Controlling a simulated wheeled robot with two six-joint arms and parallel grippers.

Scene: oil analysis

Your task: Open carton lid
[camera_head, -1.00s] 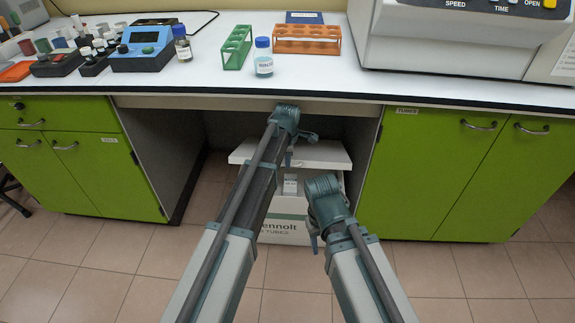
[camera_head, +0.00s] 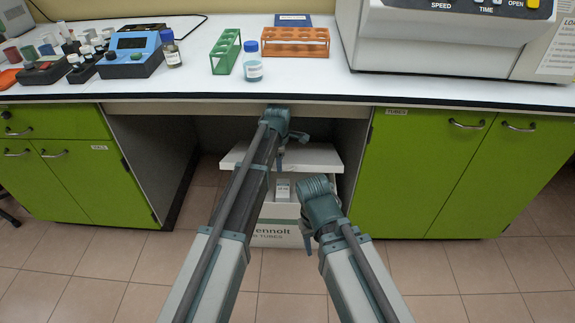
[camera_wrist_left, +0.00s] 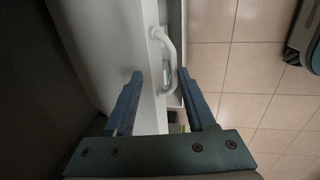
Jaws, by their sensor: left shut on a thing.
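The white carton (camera_head: 278,238) stands on the floor under the bench, with lettering on its front. Its white lid (camera_head: 322,156) shows as a broad panel at its top, on both sides of my left arm.
A small labelled box (camera_head: 283,190) shows below the lid's front edge. Green cabinets (camera_head: 430,180) flank the opening on both sides. The bench top (camera_head: 200,88) overhangs it, with bottles, racks and instruments. The tiled floor (camera_head: 445,280) in front is clear.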

